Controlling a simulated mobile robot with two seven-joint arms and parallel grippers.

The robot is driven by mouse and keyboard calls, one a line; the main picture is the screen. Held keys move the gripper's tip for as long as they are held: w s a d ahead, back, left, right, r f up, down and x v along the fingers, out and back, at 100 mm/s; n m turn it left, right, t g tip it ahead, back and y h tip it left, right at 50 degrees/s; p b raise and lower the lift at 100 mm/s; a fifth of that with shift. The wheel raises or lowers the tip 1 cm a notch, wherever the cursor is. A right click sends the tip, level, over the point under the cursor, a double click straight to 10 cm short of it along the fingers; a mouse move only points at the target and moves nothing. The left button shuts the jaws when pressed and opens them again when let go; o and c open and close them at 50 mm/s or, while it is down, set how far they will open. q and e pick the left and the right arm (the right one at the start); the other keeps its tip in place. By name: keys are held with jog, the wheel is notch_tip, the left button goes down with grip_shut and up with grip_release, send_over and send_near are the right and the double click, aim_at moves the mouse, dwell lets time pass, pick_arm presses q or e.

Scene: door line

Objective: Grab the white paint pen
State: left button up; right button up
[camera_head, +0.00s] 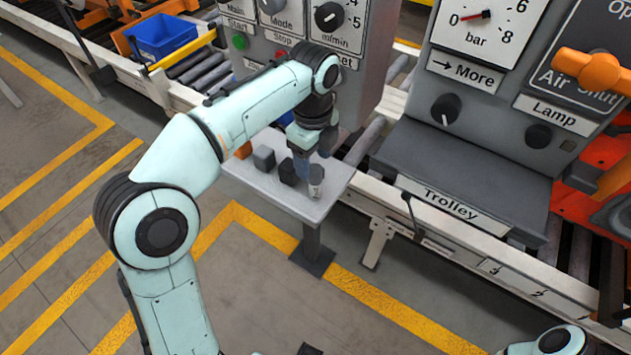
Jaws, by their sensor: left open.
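My left arm reaches in from the left, and my left gripper (309,162) points down over the small grey shelf (262,188) in front of the control panel. The gripper is open. A small whitish upright item (316,178), possibly the white paint pen, shows at the shelf's right part, right by the fingertips. The fingers and wrist hide part of it, and I cannot tell whether they touch it. My right gripper is not in view; only a bit of my right arm shows at the bottom right.
A dark grey block (264,158) stands on the shelf left of the gripper. An orange item (243,150) is partly hidden behind my arm. The control panel (352,62) rises close behind. The trolley console (465,170) stands to the right. The floor in front is clear.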

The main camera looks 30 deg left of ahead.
aim_at(315, 181)
pick_arm(q)
jog(key=f, duration=0.3)
jog(key=f+b, duration=0.1)
jog(key=f, duration=0.5)
jog(key=shift+w, duration=0.3)
jog(key=shift+r, duration=0.1)
jog(key=c, duration=1.1)
